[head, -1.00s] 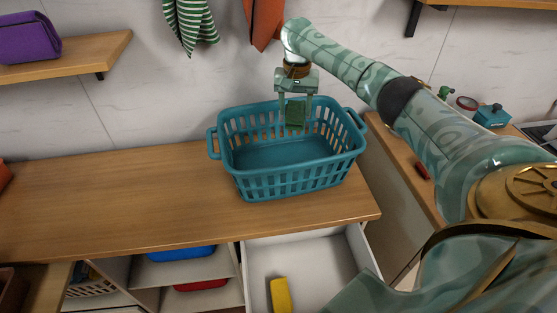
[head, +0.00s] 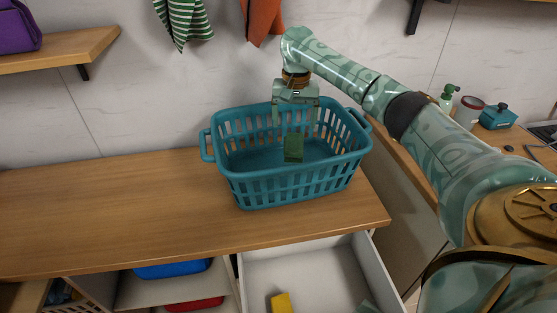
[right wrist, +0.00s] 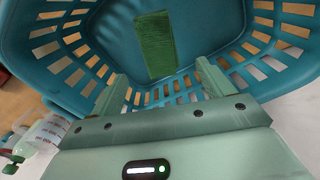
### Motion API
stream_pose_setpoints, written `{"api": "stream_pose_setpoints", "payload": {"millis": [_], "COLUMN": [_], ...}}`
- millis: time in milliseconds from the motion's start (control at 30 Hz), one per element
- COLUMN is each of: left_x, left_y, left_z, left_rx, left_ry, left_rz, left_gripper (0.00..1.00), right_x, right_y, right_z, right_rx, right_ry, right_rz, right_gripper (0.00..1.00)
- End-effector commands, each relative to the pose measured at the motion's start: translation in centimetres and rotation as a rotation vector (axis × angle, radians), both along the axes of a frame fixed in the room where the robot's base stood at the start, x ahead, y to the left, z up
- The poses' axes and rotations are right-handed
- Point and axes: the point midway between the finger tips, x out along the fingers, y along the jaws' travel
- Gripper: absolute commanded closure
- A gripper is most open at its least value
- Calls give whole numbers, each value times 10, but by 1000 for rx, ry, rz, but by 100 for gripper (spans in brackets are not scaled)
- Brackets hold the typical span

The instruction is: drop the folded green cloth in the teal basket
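The folded green cloth (head: 293,147) is inside the teal basket (head: 262,188), below my right gripper (head: 295,116). Whether it rests on the basket floor or is still falling, I cannot tell. In the right wrist view the cloth (right wrist: 155,45) lies beyond the fingertips, clear of them. My right gripper (right wrist: 161,75) is open and empty, with its fingers spread and pointing down into the basket at about rim height. The basket also fills much of the right wrist view (right wrist: 215,20). My left gripper is not in view.
The basket stands upright on a wooden counter (head: 110,205) with free room to its left. An open drawer (head: 310,275) below holds a yellow item (head: 281,302). A striped cloth (head: 184,22) and an orange one (head: 262,20) hang on the wall behind.

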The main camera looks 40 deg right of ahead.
Motion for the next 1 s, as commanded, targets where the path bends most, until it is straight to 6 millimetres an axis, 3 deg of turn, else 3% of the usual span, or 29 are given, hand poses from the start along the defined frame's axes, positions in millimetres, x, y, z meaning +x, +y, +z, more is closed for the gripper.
{"api": "stream_pose_setpoints", "payload": {"millis": [233,367,800,1000], "left_x": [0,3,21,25], "left_y": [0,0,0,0], "left_z": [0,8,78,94], "left_rx": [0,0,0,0], "left_ry": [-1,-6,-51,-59], "left_rz": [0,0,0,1], "left_gripper": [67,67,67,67], "right_x": [0,0,-3,-4], "right_y": [0,1,3,4], "right_z": [0,12,127,156], "right_rx": [-1,1,-1,-1], "right_ry": [1,-2,-5,-1], "right_rz": [1,0,0,1], "right_gripper": [20,20,20,20]}}
